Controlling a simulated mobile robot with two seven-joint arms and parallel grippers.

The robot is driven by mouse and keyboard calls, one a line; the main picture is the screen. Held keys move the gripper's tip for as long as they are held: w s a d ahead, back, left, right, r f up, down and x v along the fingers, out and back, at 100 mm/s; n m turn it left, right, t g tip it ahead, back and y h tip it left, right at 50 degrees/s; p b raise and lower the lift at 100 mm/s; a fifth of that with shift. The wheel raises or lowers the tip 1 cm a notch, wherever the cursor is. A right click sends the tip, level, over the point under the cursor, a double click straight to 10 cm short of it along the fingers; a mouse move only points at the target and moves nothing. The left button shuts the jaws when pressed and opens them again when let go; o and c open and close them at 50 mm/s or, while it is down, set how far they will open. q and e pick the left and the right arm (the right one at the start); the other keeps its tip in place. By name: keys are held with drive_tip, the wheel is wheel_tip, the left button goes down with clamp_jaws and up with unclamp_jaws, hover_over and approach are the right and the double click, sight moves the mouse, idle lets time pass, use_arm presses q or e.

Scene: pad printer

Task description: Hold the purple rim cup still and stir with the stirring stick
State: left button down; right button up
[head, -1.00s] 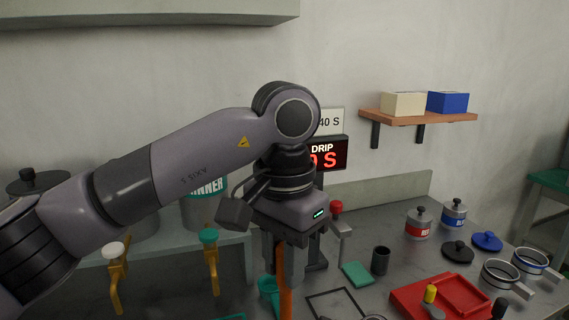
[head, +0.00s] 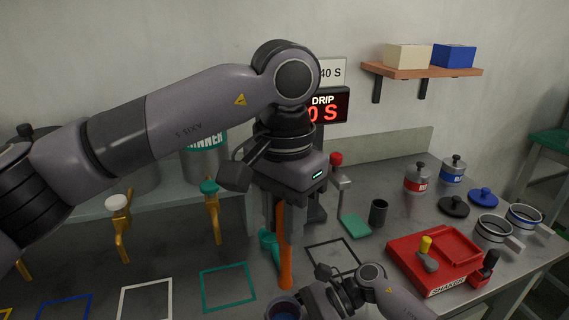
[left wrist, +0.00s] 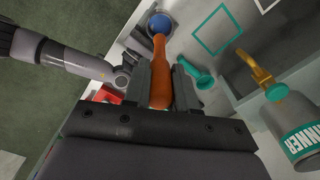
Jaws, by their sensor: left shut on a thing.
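My left gripper (head: 279,232) is shut on the orange stirring stick (head: 285,268), which hangs down almost upright. The stick also shows between the fingers in the left wrist view (left wrist: 159,72). The purple rim cup (head: 284,308) is at the bottom of the head view, partly cut off, with dark blue inside. It also shows in the left wrist view (left wrist: 160,23), at the far end of the stick. The stick's lower end is close to the cup; I cannot tell whether it is inside. My right gripper (head: 312,298) is beside the cup; its finger state is unclear.
A teal holder (head: 268,245) stands just behind the stick. Outlined squares (head: 228,287) mark the bench at the left.

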sight(284, 279)
use_arm(q)
drive_tip(key=shift+a+f, duration=0.1)
drive_tip(key=shift+f, duration=7.15)
drive_tip(key=shift+s, duration=0.15)
